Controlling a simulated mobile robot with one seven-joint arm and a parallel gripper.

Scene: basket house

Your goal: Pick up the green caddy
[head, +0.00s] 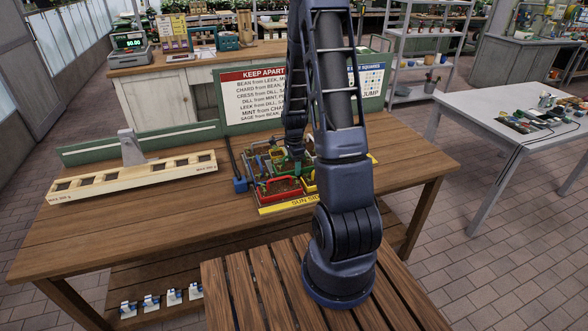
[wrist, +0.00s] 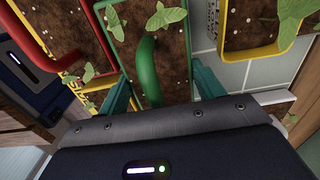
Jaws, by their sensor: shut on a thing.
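The green caddy (wrist: 106,35) is a soil-filled container with a green rim and small leafy seedlings. Its thick curved green handle (wrist: 147,70) shows in the wrist view between the two teal fingers of my gripper (wrist: 160,90), which is shut on the caddy. In the head view, my gripper (head: 293,150) reaches down over the cluster of caddies on the wooden table, where part of the green caddy (head: 292,164) shows. My arm hides much of it. I cannot tell whether the caddy is off its base.
A red caddy (head: 279,188) stands in front, and a yellow caddy (wrist: 228,52) is to the right in the wrist view. A sign board (head: 250,95) stands behind. A wooden rack with dark square slots (head: 135,178) lies left. The table's front left (head: 130,235) is clear.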

